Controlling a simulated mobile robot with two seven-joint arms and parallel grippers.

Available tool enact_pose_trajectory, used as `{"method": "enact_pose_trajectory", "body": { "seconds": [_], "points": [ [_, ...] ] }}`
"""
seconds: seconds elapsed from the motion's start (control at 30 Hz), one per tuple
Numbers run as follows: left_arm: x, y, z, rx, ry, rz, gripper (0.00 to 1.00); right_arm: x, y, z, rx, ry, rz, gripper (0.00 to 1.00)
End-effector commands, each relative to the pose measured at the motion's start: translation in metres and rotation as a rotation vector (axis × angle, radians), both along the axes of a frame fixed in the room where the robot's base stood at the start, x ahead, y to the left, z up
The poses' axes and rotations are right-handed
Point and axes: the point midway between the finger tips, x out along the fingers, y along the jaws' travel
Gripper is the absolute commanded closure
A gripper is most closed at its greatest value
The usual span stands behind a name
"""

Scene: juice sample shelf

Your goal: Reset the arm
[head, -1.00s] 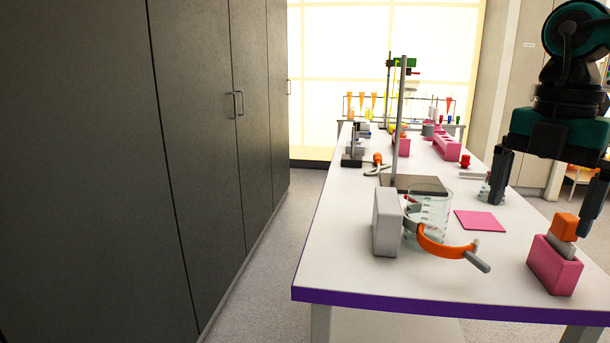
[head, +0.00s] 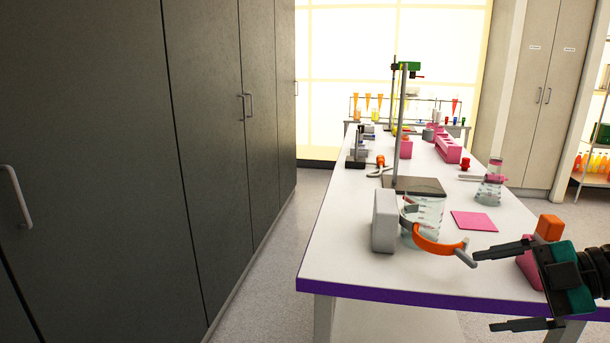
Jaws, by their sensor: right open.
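My right gripper (head: 512,287) is at the lower right of the head view, at the near right corner of the table. Its two fingers are spread wide and point left, with nothing between them. The upper finger passes in front of a pink block holder (head: 529,266) with an orange-topped piece (head: 549,227) in it, which is partly hidden. The fingertip appears close to the grey end of an orange clamp (head: 438,246); I cannot tell whether they touch. My left gripper is not in view.
The white table (head: 350,262) holds a glass beaker (head: 425,215), a grey box (head: 385,220), a stand with a dark base (head: 418,186), a pink square (head: 475,221) and a flask (head: 490,188). Dark cabinets (head: 100,170) line the left. A bottle shelf (head: 597,165) stands at right.

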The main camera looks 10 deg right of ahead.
Motion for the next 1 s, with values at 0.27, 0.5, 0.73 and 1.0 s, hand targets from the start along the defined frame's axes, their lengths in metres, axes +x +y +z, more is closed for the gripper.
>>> {"method": "enact_pose_trajectory", "body": {
  "seconds": [0.27, 0.5, 0.73, 1.0],
  "points": [
    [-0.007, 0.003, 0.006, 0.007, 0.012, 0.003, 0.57, -0.005, -0.001, -0.073, 0.328, -0.084, -0.42, 0.0],
    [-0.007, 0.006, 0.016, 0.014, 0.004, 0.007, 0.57, -0.033, 0.02, -0.153, 0.456, 0.015, -0.813, 0.0],
    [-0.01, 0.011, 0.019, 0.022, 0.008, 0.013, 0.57, -0.078, 0.081, -0.223, 0.488, 0.264, -1.101, 0.0],
    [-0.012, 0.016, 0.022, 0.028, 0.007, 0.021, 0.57, -0.113, 0.151, -0.255, 0.485, 0.506, -1.209, 0.0]
  ]
}}
